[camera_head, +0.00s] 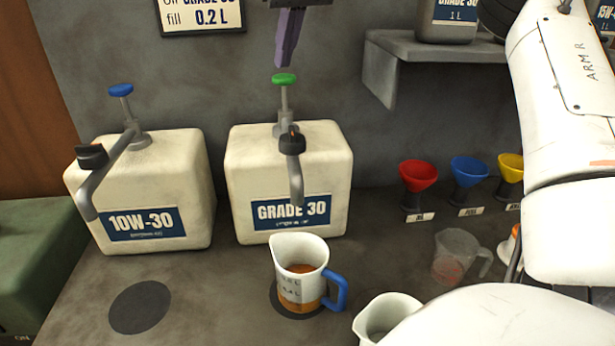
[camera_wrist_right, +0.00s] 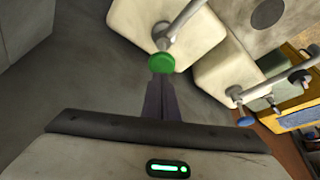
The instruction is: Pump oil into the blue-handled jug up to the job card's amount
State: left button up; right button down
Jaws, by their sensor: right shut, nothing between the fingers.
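The blue-handled jug (camera_head: 298,268) stands upright on a dark round pad (camera_head: 277,300) below the spout of the GRADE 30 container (camera_head: 330,165). Amber oil shows in its lower part; I cannot read the exact level. The green pump knob (camera_head: 284,78) stands raised on its rod, and also shows in the right wrist view (camera_wrist_right: 162,63). My right gripper (camera_head: 283,60) is shut and empty, pointing down just above this knob, apparently apart from it. The job card (camera_head: 200,17) is cut off at the top; "GRADE 30" and "fill 0.2 L" are readable. My left gripper is out of view.
A 10-W30 container (camera_head: 185,180) with a blue knob (camera_head: 121,90) stands to the left, with an empty dark pad (camera_head: 139,307) before it. A shelf (camera_head: 385,75), coloured funnels (camera_head: 418,175), a clear jug (camera_head: 455,255) and a white jug (camera_head: 375,318) are at the right.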

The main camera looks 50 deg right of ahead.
notch_tip(320, 180, up, 6)
jog(key=shift+f, duration=0.15)
dwell(0.3)
dwell(0.5)
